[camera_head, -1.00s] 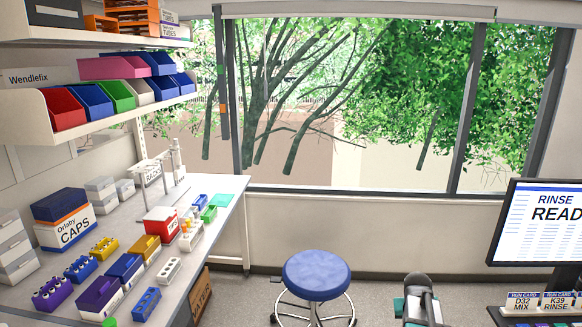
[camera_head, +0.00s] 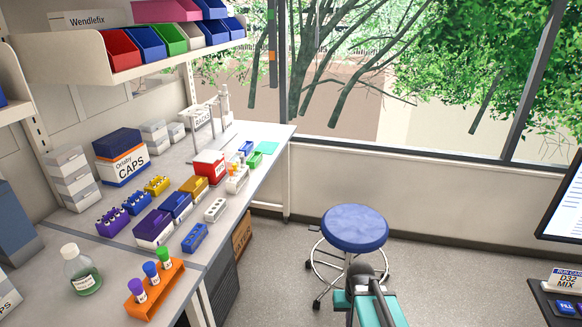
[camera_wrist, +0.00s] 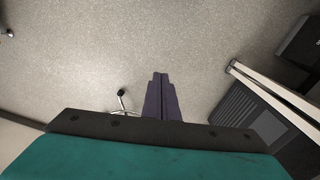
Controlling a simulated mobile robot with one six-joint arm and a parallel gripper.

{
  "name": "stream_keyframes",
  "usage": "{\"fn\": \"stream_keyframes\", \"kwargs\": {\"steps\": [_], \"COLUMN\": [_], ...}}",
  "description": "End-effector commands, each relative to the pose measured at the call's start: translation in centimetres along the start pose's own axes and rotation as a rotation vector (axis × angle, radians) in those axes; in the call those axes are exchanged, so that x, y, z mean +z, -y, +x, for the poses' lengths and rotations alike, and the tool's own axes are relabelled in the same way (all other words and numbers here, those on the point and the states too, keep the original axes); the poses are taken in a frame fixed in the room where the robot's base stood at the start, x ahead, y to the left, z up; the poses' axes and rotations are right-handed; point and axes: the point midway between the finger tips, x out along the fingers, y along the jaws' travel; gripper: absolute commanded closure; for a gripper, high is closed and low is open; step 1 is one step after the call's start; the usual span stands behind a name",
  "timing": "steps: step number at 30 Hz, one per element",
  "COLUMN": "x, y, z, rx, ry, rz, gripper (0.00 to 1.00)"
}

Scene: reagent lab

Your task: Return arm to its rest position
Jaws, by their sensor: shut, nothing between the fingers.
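In the wrist view my gripper (camera_wrist: 160,78) is shut and empty, its two dark fingers together over bare grey floor (camera_wrist: 90,50). Nothing touches the fingers. In the head view my teal and dark arm (camera_head: 376,308) shows at the bottom edge, right of the bench and in front of the stool. My fingertips cannot be made out in the head view.
A blue-topped stool (camera_head: 355,228) stands on the floor just beyond my arm. The bench (camera_head: 205,258) on the left holds tube racks, boxes and a bottle (camera_head: 81,269) of green liquid. An orange rack (camera_head: 155,291) holds three tubes. A monitor (camera_head: 566,200) is at right.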

Motion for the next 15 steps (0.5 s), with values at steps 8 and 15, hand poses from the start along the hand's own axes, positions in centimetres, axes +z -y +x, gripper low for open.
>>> {"fn": "stream_keyframes", "kwargs": {"steps": [8, 15], "x": [2.7, 5.9], "y": [2.5, 2.4], "z": [2.7, 7.2], "rx": [-0.013, -0.012], "ry": [0.054, 0.122], "rz": [-0.029, -0.031], "gripper": [1.00, 1.00]}}
